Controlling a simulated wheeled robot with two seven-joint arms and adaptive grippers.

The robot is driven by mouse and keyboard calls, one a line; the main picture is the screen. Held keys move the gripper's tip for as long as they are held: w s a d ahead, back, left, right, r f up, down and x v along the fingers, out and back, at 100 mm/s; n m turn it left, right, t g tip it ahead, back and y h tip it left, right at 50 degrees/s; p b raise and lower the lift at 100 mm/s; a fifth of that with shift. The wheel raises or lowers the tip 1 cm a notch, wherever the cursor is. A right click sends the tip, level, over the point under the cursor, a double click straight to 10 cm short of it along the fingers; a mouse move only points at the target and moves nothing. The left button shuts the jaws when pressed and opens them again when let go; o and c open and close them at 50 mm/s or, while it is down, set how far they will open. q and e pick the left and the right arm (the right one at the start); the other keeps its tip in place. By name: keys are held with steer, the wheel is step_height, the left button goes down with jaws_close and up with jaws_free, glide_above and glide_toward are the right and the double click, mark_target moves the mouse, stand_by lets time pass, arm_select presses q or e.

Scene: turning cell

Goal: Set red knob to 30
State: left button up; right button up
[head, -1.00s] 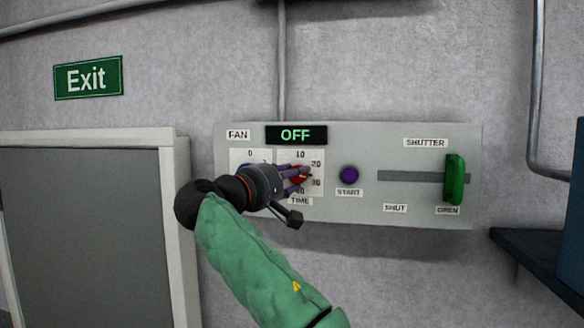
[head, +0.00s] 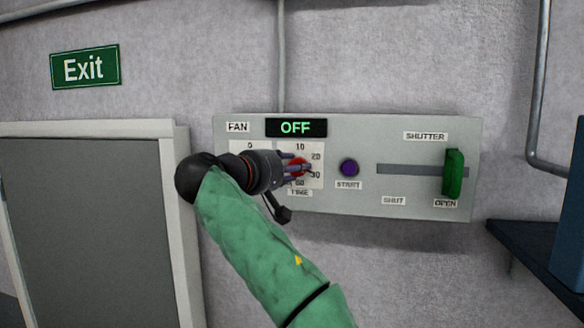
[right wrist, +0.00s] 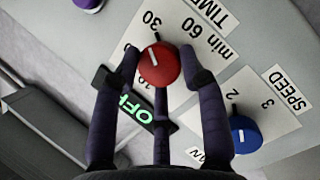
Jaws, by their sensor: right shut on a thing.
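The red knob (head: 299,167) sits on the TIME dial plate on the grey wall panel (head: 420,165), partly hidden by my fingers in the head view. In the right wrist view the red knob (right wrist: 160,67) shows clearly, with its white mark toward the 30 label (right wrist: 152,20). I cannot tell whether it lines up exactly. My right gripper (right wrist: 163,68) has its dark fingers around the knob and is shut on it. In the head view the right gripper (head: 293,168) reaches the knob from the left. My left gripper is not in view.
A blue SPEED knob (right wrist: 245,134) is beside the red one. The display (head: 296,128) above reads OFF. A purple START button (head: 348,168) and a green shutter handle (head: 453,174), at OPEN, are to the right. A dark shelf (head: 535,258) juts out at far right.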

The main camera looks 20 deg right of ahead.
steer(key=shift+w+a+f, duration=0.15)
steer(key=shift+f, duration=0.1)
steer(key=o, duration=1.1)
steer(key=shift+w, duration=0.2)
steer(key=shift+r, duration=0.1)
steer(key=v, duration=1.2)
